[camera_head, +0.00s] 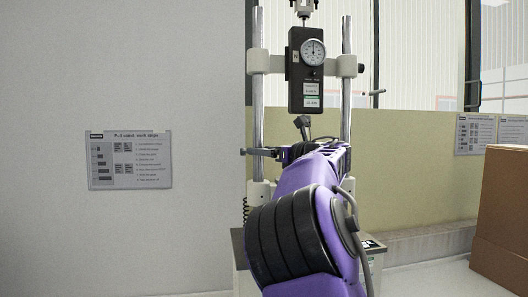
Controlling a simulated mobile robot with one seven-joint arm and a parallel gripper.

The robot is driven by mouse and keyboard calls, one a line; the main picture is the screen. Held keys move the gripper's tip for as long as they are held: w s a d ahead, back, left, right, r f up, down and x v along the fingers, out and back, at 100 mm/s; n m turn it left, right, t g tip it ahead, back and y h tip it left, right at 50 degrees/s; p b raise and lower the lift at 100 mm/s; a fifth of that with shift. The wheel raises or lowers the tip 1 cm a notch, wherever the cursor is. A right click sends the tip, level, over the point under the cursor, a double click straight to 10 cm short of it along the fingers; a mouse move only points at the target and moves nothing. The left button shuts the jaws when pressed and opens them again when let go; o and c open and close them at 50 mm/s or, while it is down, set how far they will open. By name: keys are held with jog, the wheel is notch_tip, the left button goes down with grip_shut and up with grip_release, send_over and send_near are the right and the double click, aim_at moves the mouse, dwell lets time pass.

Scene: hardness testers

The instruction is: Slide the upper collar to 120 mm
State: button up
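The test stand has two upright chrome columns, the left column (258,110) and the right column (346,100). White upper collars grip them at the height of the dial gauge, one at left (260,63) and one at right (347,66). A black force gauge (306,80) with a round dial hangs between them. A lower white collar (258,192) shows on the left column, partly behind my purple arm. My arm reaches up towards the stand, below the gauge. My gripper is mostly hidden behind the arm, and its fingers cannot be made out. No millimetre scale is readable.
The stand's base (371,262) is largely covered by my arm. A dark horizontal bar (262,152) sticks out left near the left column. A brown box (502,218) stands at right. A work-steps sheet (130,160) hangs on the left wall.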

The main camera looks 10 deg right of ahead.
grip_shut()
jog(key=shift+f, duration=0.15)
notch_tip(320, 180, down, 3)
jog(key=b, duration=0.3)
jog(key=shift+b, duration=0.3)
jog(key=shift+r, duration=0.2)
jog(key=o, duration=0.5)
grip_release()
jog(key=shift+o, duration=0.2)
